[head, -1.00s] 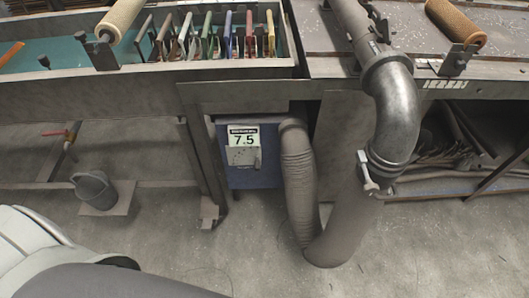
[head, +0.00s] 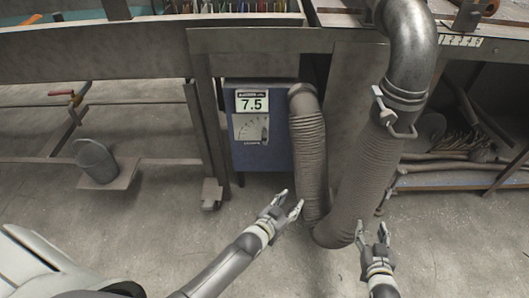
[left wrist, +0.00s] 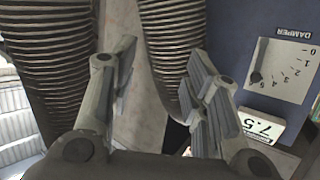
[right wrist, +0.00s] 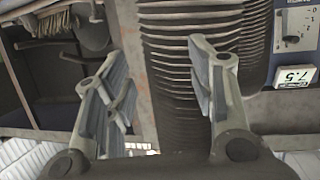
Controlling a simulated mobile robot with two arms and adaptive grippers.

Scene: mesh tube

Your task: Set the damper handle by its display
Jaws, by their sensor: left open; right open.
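The display (head: 252,102) on the blue cabinet (head: 262,155) reads 7.5. Below it is a pale damper panel (head: 245,128) with a scale. In the left wrist view the panel (left wrist: 285,65) is upside down, marked DAMPER, and numbers from 0 upward are visible. A small dark handle (left wrist: 257,77) sits near its high-number end. It also shows in the right wrist view (right wrist: 291,39). My left gripper (head: 290,201) is open and empty, below and right of the panel. My right gripper (head: 372,228) is open and empty, farther right, beside the big hose.
A thin ribbed hose (head: 308,150) runs down beside the cabinet. A thick ribbed hose (head: 360,180) hangs from a metal pipe (head: 410,45), with a clamp lever (head: 384,112) near its top. The floor in front is clear.

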